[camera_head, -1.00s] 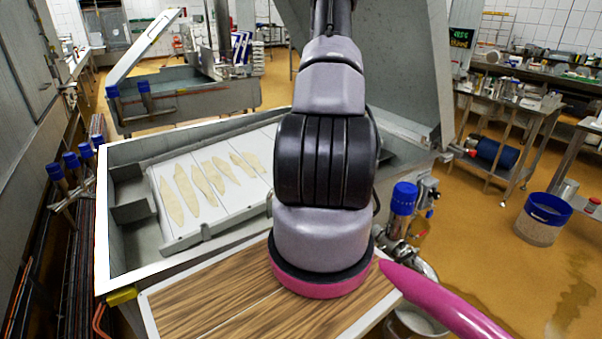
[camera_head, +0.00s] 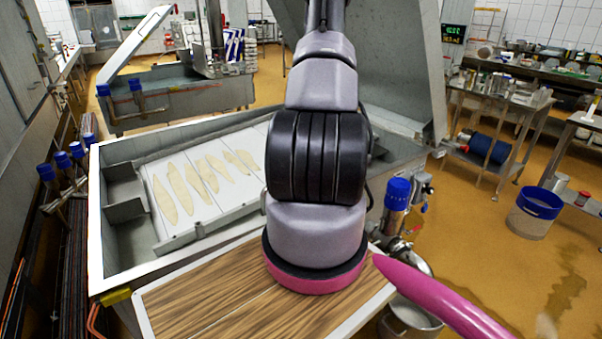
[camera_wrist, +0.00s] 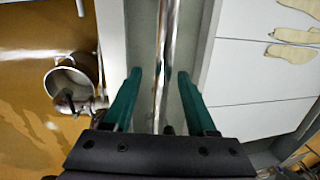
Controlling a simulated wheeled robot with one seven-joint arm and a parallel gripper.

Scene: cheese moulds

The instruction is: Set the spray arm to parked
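A shiny metal tube (camera_wrist: 165,40), which looks like the spray arm, runs lengthwise through the wrist view. My gripper (camera_wrist: 159,74) has two green fingers spread apart, one on each side of the tube. Gaps show between the tube and both fingers; I cannot tell whether the tube lies between the fingertips or beyond them. In the head view my own arm hides the gripper and the tube. The steel vat (camera_head: 95,220) with its raised lid (camera_head: 395,60) lies behind my arm.
A white board with several pale flat pieces (camera_head: 180,190) lies in the vat. A wood-grain board (camera_head: 200,310) is in front. A blue-capped valve (camera_head: 398,192) and a steel pot (camera_head: 412,315) are to the right; the pot also shows in the wrist view (camera_wrist: 70,85).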

